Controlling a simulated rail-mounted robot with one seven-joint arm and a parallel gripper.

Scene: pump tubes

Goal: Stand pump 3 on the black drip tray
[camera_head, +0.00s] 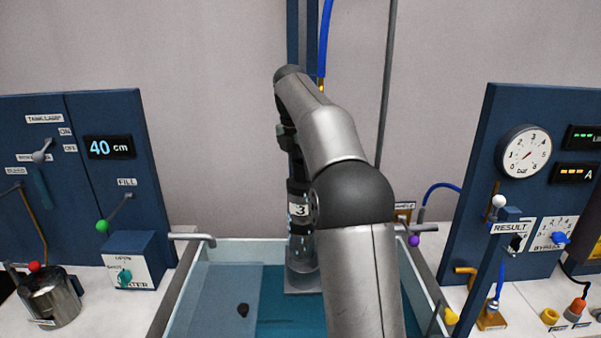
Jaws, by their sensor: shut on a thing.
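Pump 3 (300,245) is a clear upright tube with a dark upper part and a black band marked "3". It stands vertical at the back of the water tank, partly behind my arm. My gripper (291,150) is at the pump's dark upper part, shut on it; the fingertips are largely hidden by my arm. The pump's lower end is over or on a grey block (300,283) in the tank; I cannot tell whether they touch. I cannot make out the black drip tray in this view.
The tank (184,290) has teal water and a flat blue-grey panel on its left with a small dark lump (243,310). A spout (193,238) reaches over its left rim. A left control panel (80,180) and right gauge panel (520,190) flank the tank. A metal pot (50,302) stands left.

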